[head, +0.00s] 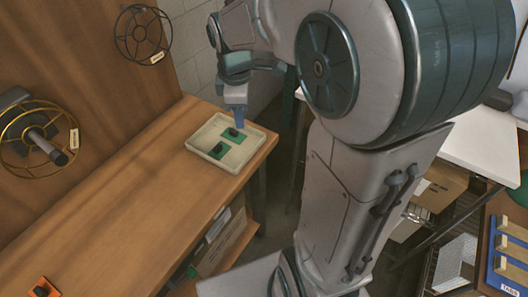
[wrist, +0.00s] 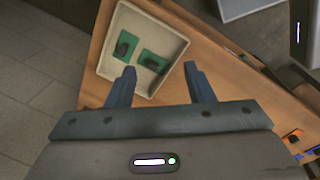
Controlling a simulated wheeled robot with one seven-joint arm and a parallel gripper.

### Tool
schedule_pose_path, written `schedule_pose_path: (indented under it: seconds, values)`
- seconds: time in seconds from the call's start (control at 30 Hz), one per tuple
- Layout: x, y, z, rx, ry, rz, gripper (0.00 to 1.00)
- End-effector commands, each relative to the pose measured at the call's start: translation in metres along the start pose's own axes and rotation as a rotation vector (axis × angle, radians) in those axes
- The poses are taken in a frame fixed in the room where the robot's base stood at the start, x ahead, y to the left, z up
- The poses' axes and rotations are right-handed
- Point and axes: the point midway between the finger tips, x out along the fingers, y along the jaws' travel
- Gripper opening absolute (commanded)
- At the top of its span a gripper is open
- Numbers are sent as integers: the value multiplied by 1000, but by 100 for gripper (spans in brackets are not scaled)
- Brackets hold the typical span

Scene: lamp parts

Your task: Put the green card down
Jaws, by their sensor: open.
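Two green cards, each with a dark block on top, lie flat and apart in a cream tray (head: 252,146). In the head view one green card (head: 226,136) is nearer the back and the other green card (head: 213,154) is nearer the front left. The wrist view shows the cards too, one at left (wrist: 117,56) and one at right (wrist: 150,70), inside the tray (wrist: 182,45). My gripper (head: 238,124) is above the tray's back edge. In the wrist view its two fingers (wrist: 160,80) are spread apart with nothing between them.
The tray sits at the end of a wooden bench (head: 130,200). An orange part (head: 43,288) lies at its near left. Wire reels (head: 36,140) hang on the wooden panel. A white table (head: 485,140) stands at right. The middle of the bench is clear.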

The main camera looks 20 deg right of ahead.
Motion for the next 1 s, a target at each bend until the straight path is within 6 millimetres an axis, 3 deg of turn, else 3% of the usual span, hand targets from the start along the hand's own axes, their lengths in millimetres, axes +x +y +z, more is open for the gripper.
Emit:
schedule_pose_path:
  seconds: [0.1, 0.3, 0.5, 0.7, 1.0]
  values:
    - [-13, -35, 15, 276, 18, 32, 48]
    - [-20, -89, 37, 743, 72, 60, 48]
    - [-17, -127, 52, 1089, 129, 57, 48]
    - [-14, -141, 56, 1221, 150, 49, 48]
    - [-14, -141, 57, 1226, 150, 48, 48]
